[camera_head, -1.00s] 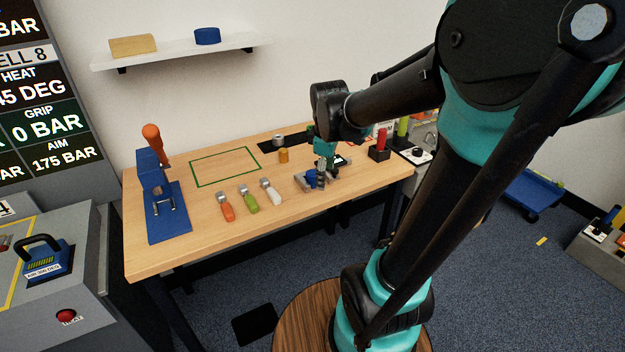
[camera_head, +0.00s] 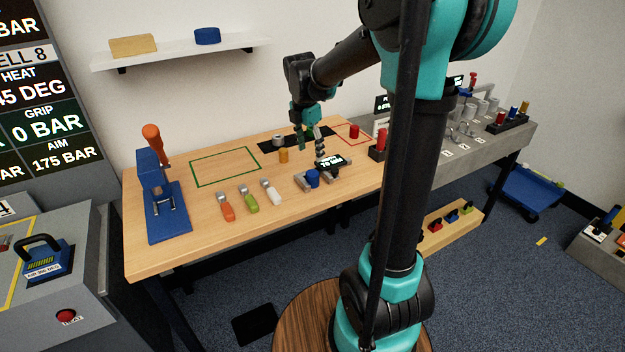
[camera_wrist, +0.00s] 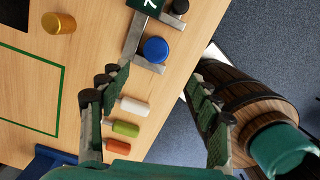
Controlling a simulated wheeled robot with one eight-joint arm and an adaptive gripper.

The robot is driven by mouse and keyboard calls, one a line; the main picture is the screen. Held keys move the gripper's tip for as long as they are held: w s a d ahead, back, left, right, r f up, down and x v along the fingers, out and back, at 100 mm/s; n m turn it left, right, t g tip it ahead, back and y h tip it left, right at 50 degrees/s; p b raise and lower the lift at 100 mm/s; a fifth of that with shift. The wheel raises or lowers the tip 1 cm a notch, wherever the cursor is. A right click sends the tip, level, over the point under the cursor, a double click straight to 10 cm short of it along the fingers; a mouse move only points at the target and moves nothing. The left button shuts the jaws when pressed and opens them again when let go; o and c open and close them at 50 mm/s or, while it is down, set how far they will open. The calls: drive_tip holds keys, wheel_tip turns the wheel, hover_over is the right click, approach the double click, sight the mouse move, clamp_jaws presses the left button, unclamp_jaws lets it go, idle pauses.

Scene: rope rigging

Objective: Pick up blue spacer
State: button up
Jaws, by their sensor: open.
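The blue spacer (camera_head: 312,178) is a short round cylinder on the wooden table. It sits between the grey jaws of a measuring gauge (camera_head: 331,180) with a dark lit display. In the wrist view the blue spacer (camera_wrist: 155,50) shows from above as a disc, beyond my fingertips and between the gauge's jaws. My gripper (camera_head: 311,146) is above the table, up and behind the gauge, apart from the spacer. In the wrist view my gripper (camera_wrist: 158,82) has its two fingers wide apart with nothing between them.
Orange, green and white-handled tools (camera_head: 249,199) lie left of the gauge. A yellow-brown cylinder (camera_head: 283,156) stands behind it. A blue press-like stand (camera_head: 158,190) is at the left. A red cylinder (camera_head: 353,131) stands in a red outline. The green-outlined area (camera_head: 225,166) is empty.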

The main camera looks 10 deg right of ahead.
hover_over(312, 172)
drive_tip(key=s, duration=0.1)
drive_tip(key=f, duration=0.5)
drive_tip(key=shift+s+a, duration=0.15)
drive_tip(key=shift+a, duration=0.05)
drive_tip(key=f, duration=0.2)
drive_tip(key=w+f, duration=0.1)
drive_tip(key=f, duration=0.1)
drive_tip(key=shift+d, duration=0.15)
drive_tip(key=shift+f, duration=0.55)
drive_tip(key=shift+c, duration=0.6)
drive_tip(key=c, duration=1.3)
drive_tip(key=shift+r, duration=0.15)
